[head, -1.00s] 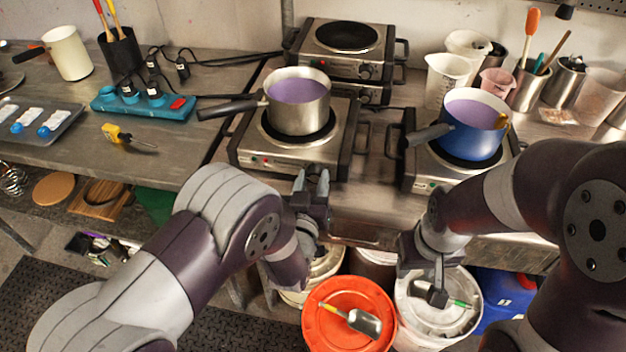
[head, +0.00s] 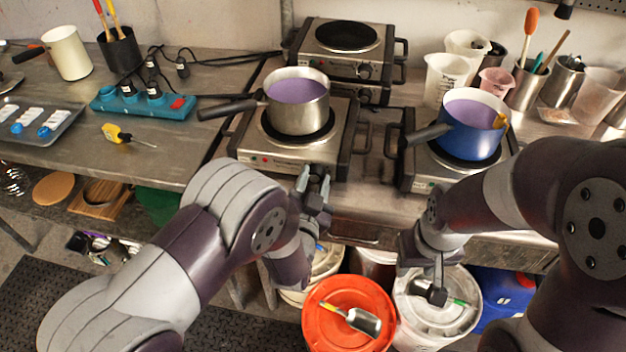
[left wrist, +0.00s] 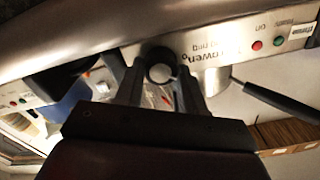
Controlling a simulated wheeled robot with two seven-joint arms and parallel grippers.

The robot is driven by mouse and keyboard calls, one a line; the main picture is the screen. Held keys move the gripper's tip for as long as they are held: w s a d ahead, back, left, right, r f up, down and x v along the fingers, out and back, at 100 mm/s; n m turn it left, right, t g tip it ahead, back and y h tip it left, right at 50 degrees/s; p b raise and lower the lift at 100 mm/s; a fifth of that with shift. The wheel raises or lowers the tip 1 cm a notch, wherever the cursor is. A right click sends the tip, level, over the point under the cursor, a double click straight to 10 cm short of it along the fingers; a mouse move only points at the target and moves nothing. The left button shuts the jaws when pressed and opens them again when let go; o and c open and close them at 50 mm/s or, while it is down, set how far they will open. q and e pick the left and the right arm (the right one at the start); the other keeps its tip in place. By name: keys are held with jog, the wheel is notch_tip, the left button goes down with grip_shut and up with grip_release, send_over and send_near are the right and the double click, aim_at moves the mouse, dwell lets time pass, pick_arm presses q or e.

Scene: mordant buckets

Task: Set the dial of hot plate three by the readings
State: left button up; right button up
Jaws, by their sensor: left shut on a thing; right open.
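A steel hot plate (head: 262,165) bears a steel pot (head: 297,110) of purple liquid. My left gripper (head: 314,174) is at its front panel, shut on the dial. In the left wrist view the round dial (left wrist: 160,72) is between the fingers, beside upside-down lettering and red and green lamps. A small label (left wrist: 300,32) there is too hard to read surely. A second hot plate (head: 425,182) bears a blue pot (head: 470,140) of purple liquid with a yellow item on its rim. My right gripper (head: 432,292) is open, low over a white bucket lid.
A third, empty hot plate (head: 310,62) stands behind. A yellow probe-like tool (head: 115,133) lies on the left bench near a blue power strip (head: 145,104). An orange-lidded bucket (head: 320,332) and a white bucket (head: 460,318) stand below the bench front.

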pick_arm(q)
jog(key=m, duration=0.6)
jog(key=shift+m+p, duration=0.4)
pick_arm(e)
jog(key=shift+r, duration=0.45)
pick_arm(q)
jog(key=o, duration=1)
jog(key=shift+o, duration=0.2)
jog(key=shift+f, duration=0.1)
pick_arm(e)
jog(key=shift+f, duration=0.1)
